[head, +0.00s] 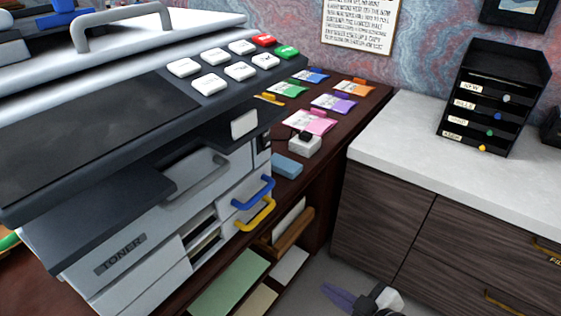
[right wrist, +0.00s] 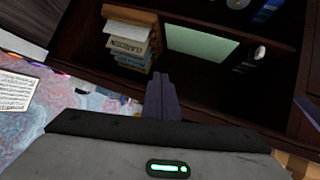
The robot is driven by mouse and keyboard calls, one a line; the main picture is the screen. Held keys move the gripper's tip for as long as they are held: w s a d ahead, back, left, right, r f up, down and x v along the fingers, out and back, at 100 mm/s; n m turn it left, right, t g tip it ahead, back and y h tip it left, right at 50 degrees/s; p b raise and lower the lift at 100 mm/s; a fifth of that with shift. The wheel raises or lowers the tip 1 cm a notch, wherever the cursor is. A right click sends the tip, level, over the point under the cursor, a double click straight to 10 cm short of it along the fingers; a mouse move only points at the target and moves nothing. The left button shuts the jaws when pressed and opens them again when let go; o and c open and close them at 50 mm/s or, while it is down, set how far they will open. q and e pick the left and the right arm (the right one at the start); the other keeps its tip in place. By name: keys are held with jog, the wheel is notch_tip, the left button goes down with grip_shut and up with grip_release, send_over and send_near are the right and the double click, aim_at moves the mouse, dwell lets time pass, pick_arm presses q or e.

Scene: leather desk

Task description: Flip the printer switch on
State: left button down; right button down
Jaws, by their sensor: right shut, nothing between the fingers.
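The printer (head: 110,262) is a large grey and black machine on the left of the head view, with a raised button panel and a "TONER" label. A small dark switch-like part (head: 263,142) shows on its front, right of the paper slot; I cannot tell its position. My right gripper (head: 328,292) is low at the bottom of the head view, apart from the printer and to its right. Its purple fingers are shut and empty, and they also show in the right wrist view (right wrist: 161,92). My left gripper is not in view.
The dark red desk (head: 373,97) holds coloured packets (head: 333,103), a white block with a black top (head: 304,145) and a blue block (head: 287,165). Blue (head: 254,192) and yellow handles (head: 255,215) jut from the printer. A white-topped cabinet (head: 420,130) stands right.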

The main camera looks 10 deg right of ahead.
jog(key=w+d+r+n+t+y+b, duration=0.25)
jog(key=w+r+n+b, duration=0.25)
jog(key=w+r+n, duration=0.4)
notch_tip(320, 180, up, 18)
jog(key=w+n+y+b, duration=0.1)
jog(key=n+y+b, duration=0.3)
jog(key=n, duration=0.5)
jog(key=shift+w+a+r+n+g+b, duration=0.2)
jog(key=shift+w+a+n+g+b, duration=0.15)
jog(key=shift+b, duration=0.2)
jog(key=shift+w, duration=0.1)
